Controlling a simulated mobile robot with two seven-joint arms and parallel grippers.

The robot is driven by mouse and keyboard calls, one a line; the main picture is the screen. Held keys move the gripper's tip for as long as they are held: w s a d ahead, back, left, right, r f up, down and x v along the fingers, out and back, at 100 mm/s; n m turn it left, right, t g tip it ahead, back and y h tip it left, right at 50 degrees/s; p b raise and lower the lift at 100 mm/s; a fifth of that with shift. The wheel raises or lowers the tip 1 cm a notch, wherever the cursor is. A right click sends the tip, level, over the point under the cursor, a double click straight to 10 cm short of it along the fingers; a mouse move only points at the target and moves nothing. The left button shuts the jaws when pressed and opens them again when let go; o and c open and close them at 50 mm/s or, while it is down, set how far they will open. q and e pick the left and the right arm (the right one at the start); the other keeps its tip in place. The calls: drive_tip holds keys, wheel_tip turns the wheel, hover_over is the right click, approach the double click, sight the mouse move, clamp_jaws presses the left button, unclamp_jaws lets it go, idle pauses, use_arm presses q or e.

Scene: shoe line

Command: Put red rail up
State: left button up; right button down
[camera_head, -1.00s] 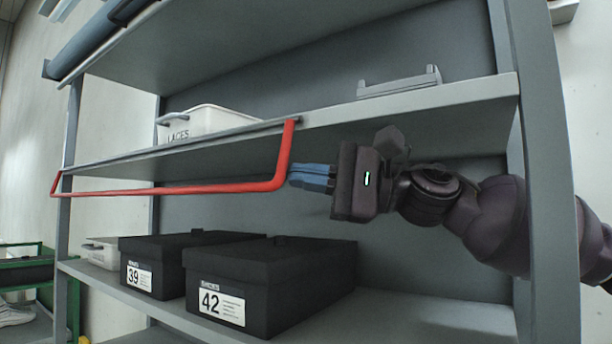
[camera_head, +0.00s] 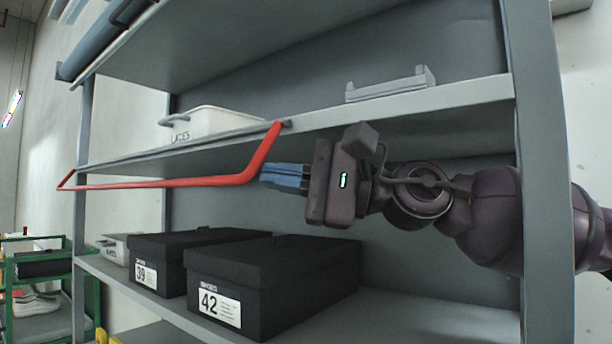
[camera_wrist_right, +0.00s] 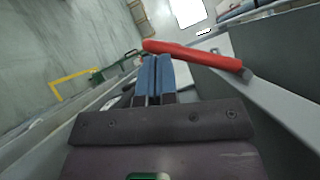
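The red rail (camera_head: 160,183) is a long bar with bent ends at the front edge of the middle shelf (camera_head: 440,97). Its right end arm joins the shelf edge, and the bar hangs below and in front of that edge, tilted outward. My right gripper (camera_head: 264,174) has blue fingers pointing left, at the rail's lower right corner. In the right wrist view the fingers (camera_wrist_right: 152,62) lie close together, shut, and the rail (camera_wrist_right: 195,55) crosses just beyond their tips. They look in contact with it, not closed around it. My left gripper is not in view.
A white bin marked LACES (camera_head: 215,122) and a grey holder (camera_head: 390,84) stand on the middle shelf. Black boxes marked 39 (camera_head: 160,250) and 42 (camera_head: 275,280) stand on the shelf below. A grey upright (camera_head: 545,180) crosses in front of my right arm.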

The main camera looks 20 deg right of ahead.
idle(0.4)
drive_tip(key=b+v, duration=0.4)
drive_tip(key=v, duration=0.6)
drive_tip(key=shift+s+d+b, duration=0.2)
drive_tip(key=shift+d+b, duration=0.1)
drive_tip(key=shift+b, duration=0.1)
